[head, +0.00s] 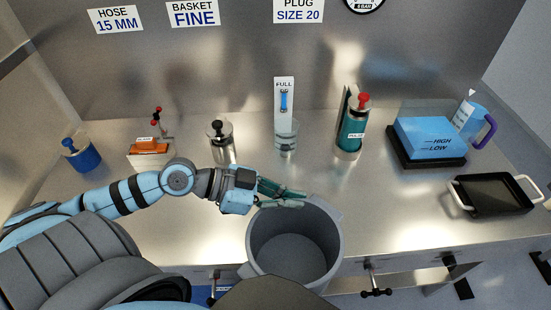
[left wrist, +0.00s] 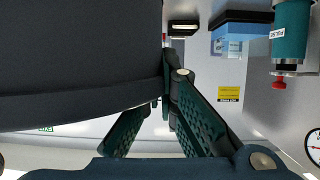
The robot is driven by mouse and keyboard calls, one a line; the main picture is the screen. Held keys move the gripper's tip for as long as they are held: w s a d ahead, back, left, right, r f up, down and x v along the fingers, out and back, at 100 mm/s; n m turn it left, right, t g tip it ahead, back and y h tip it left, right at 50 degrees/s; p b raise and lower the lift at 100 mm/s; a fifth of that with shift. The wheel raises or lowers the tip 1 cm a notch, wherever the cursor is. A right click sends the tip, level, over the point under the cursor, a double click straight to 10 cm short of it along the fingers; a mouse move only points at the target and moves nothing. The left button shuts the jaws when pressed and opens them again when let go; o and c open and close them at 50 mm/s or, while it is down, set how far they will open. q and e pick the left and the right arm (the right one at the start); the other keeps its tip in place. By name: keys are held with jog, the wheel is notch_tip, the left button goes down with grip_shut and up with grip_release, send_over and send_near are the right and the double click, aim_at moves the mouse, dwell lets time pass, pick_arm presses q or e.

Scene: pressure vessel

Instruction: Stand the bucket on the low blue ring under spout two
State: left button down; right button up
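The grey bucket (head: 295,262) is open at the top and looks empty inside. It is upright at the front edge of the counter, in the lower middle of the head view. My left gripper (head: 284,195) is at the bucket's far rim, with its green fingers closed on it. In the left wrist view the bucket (left wrist: 75,55) fills the upper left as a dark wall beside the fingers (left wrist: 166,108). A blue patch (head: 226,294) shows low under the counter, mostly hidden; I cannot tell if it is the ring. My right gripper is not in view.
Valve taps (head: 375,285) stick out below the counter's front edge, right of the bucket. On the counter (head: 400,215) stand a black tray (head: 492,194), a blue box (head: 430,137), a teal cylinder (head: 354,132), a steel canister (head: 221,148) and a blue pot (head: 81,155).

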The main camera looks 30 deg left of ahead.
pick_arm(q)
jog(key=w+a+r+n+t+y+p, duration=0.2)
jog(key=w+a+r+n+t+y, duration=0.25)
jog(key=w+r, duration=0.45)
jog(key=w+a+r+n+t+y+p, duration=0.15)
jog(key=w+a+r+n+y, duration=0.3)
jog(key=w+a+r, duration=0.5)
notch_tip(320, 180, down, 22)
jog(key=w+d+b, duration=0.1)
jog(key=b, duration=0.1)
jog(key=shift+b, duration=0.3)
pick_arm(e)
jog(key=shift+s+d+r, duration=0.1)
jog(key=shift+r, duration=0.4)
pick_arm(q)
jog(key=shift+w+d, duration=0.1)
jog(key=c, duration=2.3)
grip_release()
jog(key=shift+f, duration=0.2)
jog(key=o, duration=0.5)
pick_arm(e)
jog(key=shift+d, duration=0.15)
